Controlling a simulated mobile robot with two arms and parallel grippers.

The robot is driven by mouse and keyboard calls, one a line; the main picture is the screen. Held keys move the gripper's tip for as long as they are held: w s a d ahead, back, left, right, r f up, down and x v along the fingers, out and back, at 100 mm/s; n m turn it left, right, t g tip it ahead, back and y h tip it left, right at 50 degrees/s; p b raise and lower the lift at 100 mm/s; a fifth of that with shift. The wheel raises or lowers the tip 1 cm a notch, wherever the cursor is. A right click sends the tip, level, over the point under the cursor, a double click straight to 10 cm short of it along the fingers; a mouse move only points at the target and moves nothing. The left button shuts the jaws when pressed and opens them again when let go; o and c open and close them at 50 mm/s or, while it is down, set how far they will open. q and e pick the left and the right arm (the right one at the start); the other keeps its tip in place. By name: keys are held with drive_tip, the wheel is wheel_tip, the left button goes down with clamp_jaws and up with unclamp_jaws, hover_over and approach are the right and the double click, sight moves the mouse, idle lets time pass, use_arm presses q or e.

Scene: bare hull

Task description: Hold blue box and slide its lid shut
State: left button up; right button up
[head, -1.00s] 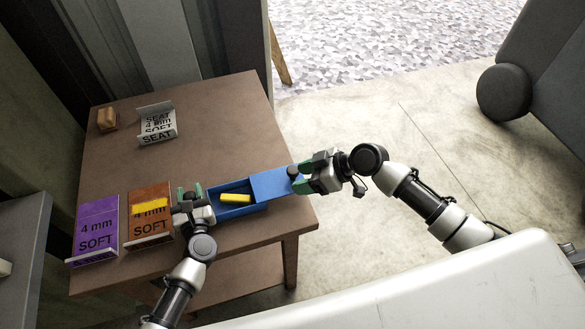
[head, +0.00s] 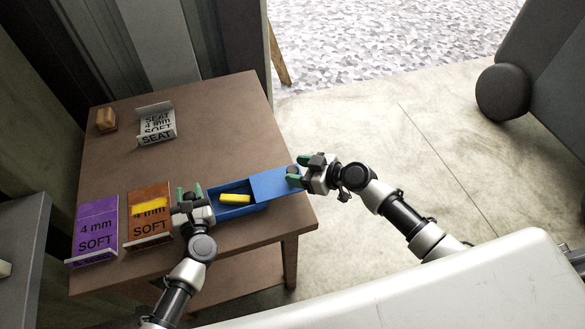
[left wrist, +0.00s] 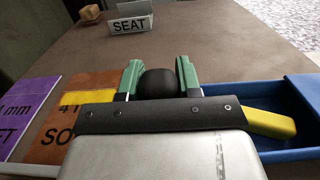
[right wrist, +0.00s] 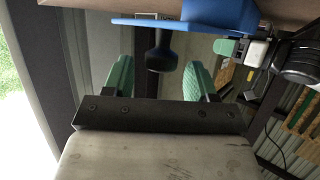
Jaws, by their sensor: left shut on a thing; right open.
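The blue box (head: 240,210) lies near the table's front right edge, its left part uncovered with a yellow block (head: 235,198) inside. The blue lid (head: 275,182) covers the right part and sticks out to the right. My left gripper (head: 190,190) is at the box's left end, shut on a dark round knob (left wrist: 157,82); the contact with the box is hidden. My right gripper (head: 298,170) is open at the lid's right end. In the right wrist view, the lid's dark knob (right wrist: 161,58) sits between the fingertips, with gaps on both sides.
An orange-brown sample (head: 150,222) with a yellow patch lies close left of my left gripper. A purple sample (head: 97,225) is beyond it. A "SEAT" holder (head: 156,125) and a small brown block (head: 107,119) stand at the back of the table (head: 215,120). The table's middle is clear.

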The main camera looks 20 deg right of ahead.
drive_tip(key=shift+x, duration=1.15)
